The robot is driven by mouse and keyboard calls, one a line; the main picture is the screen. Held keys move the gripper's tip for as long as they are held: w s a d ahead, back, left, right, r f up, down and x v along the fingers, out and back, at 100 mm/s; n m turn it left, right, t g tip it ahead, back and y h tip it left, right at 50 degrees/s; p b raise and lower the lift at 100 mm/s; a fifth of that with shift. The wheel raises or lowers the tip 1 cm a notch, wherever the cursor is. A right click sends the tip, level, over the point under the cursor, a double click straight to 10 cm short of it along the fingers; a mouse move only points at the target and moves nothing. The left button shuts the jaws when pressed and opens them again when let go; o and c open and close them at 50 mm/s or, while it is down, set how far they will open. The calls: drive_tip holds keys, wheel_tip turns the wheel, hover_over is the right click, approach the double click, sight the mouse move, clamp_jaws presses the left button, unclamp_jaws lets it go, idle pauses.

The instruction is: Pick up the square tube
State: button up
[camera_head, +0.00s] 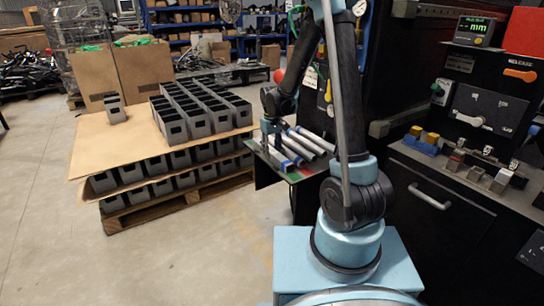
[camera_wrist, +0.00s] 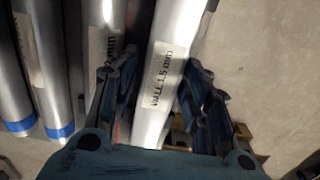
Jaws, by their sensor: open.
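Several long silver metal tubes lie side by side on a small stand beside the dark machine in the head view, one of them a tube (camera_head: 303,141) near the middle. My gripper (camera_head: 268,138) is low over the left end of this row. In the wrist view my gripper (camera_wrist: 160,78) is open, with one finger on each side of a pale tube (camera_wrist: 171,45). That tube bears a white label reading "WALL 1.5 mm". Its near end is hidden by the gripper body. I cannot tell for certain whether it is square, or whether the fingers touch it.
In the wrist view, neighbouring tubes, including a silver one with a blue band (camera_wrist: 45,65), lie close on the left. The floor (camera_wrist: 260,50) shows on the right. The head view shows a pallet stack with grey bins (camera_head: 190,105) at left and a machine bench (camera_head: 450,185) at right.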

drive_tip(key=shift+f, duration=0.6)
drive_tip(key=shift+c, duration=0.3)
clamp_jaws()
drive_tip(key=shift+r, duration=0.1)
